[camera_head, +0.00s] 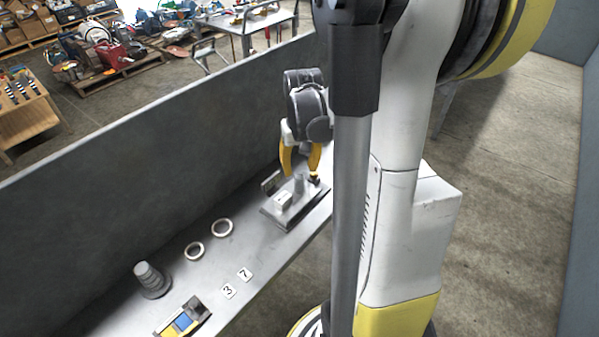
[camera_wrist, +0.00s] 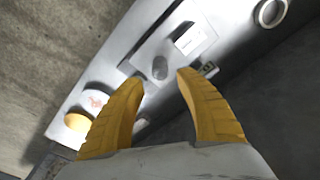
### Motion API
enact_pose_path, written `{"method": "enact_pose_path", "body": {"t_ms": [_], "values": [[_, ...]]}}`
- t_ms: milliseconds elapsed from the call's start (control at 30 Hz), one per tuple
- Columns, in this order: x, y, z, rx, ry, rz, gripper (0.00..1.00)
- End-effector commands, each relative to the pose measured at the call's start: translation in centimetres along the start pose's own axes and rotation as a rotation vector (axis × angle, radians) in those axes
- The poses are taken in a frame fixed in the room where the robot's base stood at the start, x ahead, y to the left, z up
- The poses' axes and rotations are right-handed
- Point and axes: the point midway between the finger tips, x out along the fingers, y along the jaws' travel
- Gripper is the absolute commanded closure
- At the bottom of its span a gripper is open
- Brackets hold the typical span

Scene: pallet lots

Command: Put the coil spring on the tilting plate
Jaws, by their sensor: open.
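The grey tilting plate (camera_head: 270,212) lies on the bench below my gripper and looks nearly flat; it also shows in the wrist view (camera_wrist: 150,52). A small grey upright cylinder (camera_head: 298,184) stands on it. In the wrist view this rounded grey piece (camera_wrist: 160,68) lies between my fingertips, seen from above. It may be the coil spring, but its coils are too small to make out. My gripper (camera_head: 301,166) is open, with its yellow fingers apart above and around the piece. I cannot tell whether they touch it.
A white block (camera_head: 283,199) sits beside the cylinder. Two pale rings (camera_head: 222,228), a stepped grey cone (camera_head: 150,278), number tags (camera_head: 245,274) and a blue-and-yellow holder (camera_head: 183,321) are on the bench. A wall (camera_head: 170,150) runs behind. An orange piece (camera_wrist: 77,122) is near my left finger.

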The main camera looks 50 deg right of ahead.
Motion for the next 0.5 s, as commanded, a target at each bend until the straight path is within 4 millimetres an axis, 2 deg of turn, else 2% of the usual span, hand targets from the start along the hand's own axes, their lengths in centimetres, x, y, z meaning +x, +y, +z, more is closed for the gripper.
{"method": "enact_pose_path", "body": {"t_ms": [33, 200, 333, 500], "values": [[-1.7, 0.0, 0.0, 0.0, 0.0, 0.0, 0.58], [-4.8, 0.0, 0.0, 0.0, 0.0, 0.0, 0.58], [-6.1, 0.0, 0.0, 0.0, 0.0, 0.0, 0.58], [-6.6, -0.2, 0.1, -0.004, 0.003, 0.0, 0.58]]}}
